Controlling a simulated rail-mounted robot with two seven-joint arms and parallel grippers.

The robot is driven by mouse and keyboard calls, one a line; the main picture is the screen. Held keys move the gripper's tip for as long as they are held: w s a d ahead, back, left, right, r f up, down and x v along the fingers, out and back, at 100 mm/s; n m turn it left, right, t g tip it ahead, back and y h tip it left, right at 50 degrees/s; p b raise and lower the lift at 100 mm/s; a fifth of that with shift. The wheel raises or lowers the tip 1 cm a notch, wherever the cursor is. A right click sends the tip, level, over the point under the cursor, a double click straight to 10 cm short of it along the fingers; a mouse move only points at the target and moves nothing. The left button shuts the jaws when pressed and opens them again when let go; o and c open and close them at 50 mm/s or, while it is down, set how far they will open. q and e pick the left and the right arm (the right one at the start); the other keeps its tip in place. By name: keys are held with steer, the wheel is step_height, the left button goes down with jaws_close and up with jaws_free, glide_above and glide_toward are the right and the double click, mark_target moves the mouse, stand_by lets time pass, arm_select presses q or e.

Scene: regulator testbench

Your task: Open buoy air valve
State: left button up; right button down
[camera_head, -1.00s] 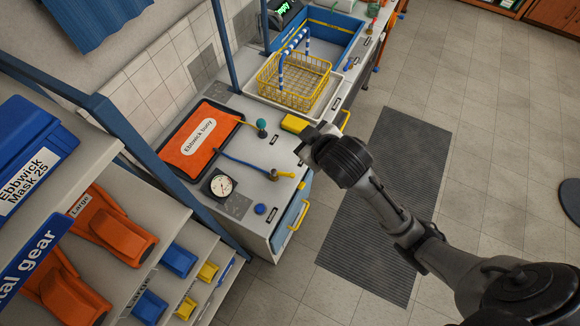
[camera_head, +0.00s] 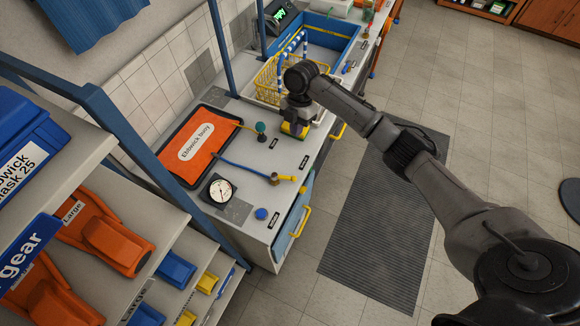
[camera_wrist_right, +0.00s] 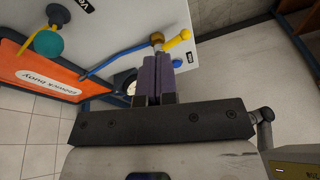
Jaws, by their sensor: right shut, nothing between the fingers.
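The orange Ebbwick buoy (camera_head: 200,141) lies flat on the bench in a dark tray. A blue hose runs from it to a brass valve (camera_head: 275,178) with a yellow lever (camera_head: 289,178). A teal knob (camera_head: 261,127) sits on a yellow hose at the buoy's far corner. My right gripper (camera_head: 297,110) is above the bench, beyond the valve and right of the teal knob; its fingertips are hard to make out there. In the right wrist view its fingers (camera_wrist_right: 156,78) are shut and empty, with the brass valve (camera_wrist_right: 157,40) and yellow lever (camera_wrist_right: 178,39) beyond them. My left gripper is not in view.
A pressure gauge (camera_head: 220,190) and a blue button (camera_head: 261,214) are near the valve. Shelves with orange and blue gear (camera_head: 105,240) stand at left.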

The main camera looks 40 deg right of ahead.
steer(key=n, duration=0.2)
steer(key=n+p, duration=0.2)
steer(key=n, duration=0.2)
glide_above(293, 168)
steer(key=f, duration=0.5)
steer(key=d+f, duration=0.1)
steer(key=f, duration=0.2)
steer(key=shift+s+f, duration=0.1)
steer(key=shift+f, duration=0.25)
steer(key=shift+s+a+f+p, duration=0.25)
steer(key=shift+s+a+p, duration=0.2)
steer(key=shift+a+p, duration=0.1)
steer(key=shift+s+a+f+p, duration=0.25)
steer(key=shift+s+a+p, duration=0.2)
steer(key=shift+a, duration=0.1)
steer(key=shift+s+a+f, duration=0.2)
steer(key=shift+s+a, duration=0.15)
steer(key=shift+a, duration=0.1)
steer(key=shift+a, duration=0.15)
